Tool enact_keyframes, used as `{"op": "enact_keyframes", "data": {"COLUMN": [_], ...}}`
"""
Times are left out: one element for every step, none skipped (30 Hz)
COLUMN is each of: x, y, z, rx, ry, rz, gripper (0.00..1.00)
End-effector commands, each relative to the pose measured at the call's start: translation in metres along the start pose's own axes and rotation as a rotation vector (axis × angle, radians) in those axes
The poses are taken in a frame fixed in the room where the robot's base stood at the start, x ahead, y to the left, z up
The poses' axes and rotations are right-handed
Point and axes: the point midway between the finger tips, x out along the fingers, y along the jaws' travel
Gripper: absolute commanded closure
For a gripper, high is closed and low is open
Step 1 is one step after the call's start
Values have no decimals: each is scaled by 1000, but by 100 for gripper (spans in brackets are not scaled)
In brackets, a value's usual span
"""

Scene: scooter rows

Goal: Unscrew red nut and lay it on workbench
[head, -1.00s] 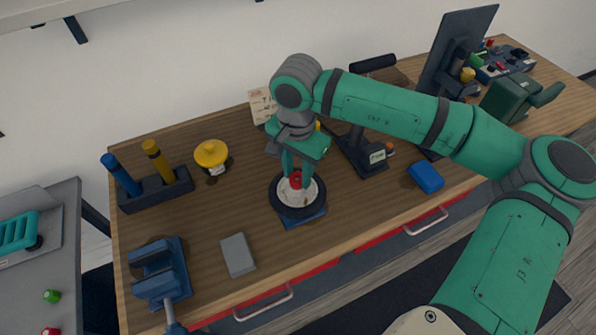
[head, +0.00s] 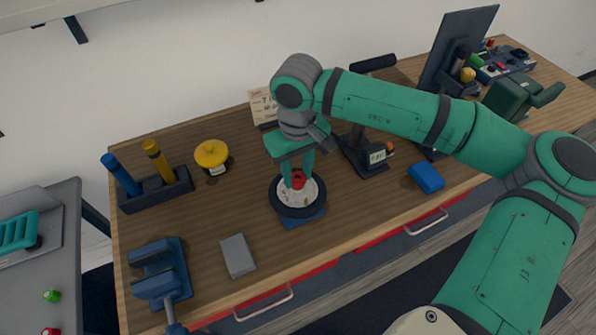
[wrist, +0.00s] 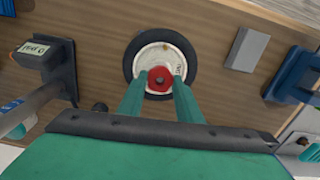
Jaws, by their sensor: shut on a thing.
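The red nut (head: 298,178) sits at the centre of a wheel with a black tyre (head: 290,209) and a pale hub, lying flat on a blue base (head: 308,219). In the wrist view the nut (wrist: 160,78) is between the two green fingertips. My gripper (head: 298,186) points down over the hub and is shut on the nut. I cannot tell whether the nut has risen off the hub. The workbench (head: 215,215) is a brown wooden top around the wheel base.
A blue vise (head: 160,270) and a grey block (head: 238,255) lie to the left front. A blue box (head: 426,178) lies to the right. A yellow-topped object (head: 211,154) and a tool holder (head: 155,190) stand at the left back. Bare wood lies between block and wheel.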

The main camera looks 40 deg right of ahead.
Motion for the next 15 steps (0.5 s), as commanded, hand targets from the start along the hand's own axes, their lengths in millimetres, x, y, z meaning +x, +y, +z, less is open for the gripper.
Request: {"op": "enact_keyframes", "data": {"x": [1,1,1,1,1,2,2,2,2,2,2,2,2,2,2], "y": [0,-1,-1,-1,-1,-1,-1,-1,-1,0,0,0,0,0,1], "z": [1,1,1,1,1,1,1,1,1,2,2,2,2,2,2], "rx": [-39,-60,-83,-94,-103,-109,-110,-110,-109,-108,-108,-107,-106,-105,-104], "ry": [-5,-5,-5,-5,-6,-6,-6,-6,-7,-7,-7,-7,-7,-7,-6], "rz": [0,0,0,0,0,0,1,0,0,0,0,0,0,0,0], "gripper": [90,90,90,90,90,90,90,90,90,90,90,66,59,52,46]}}
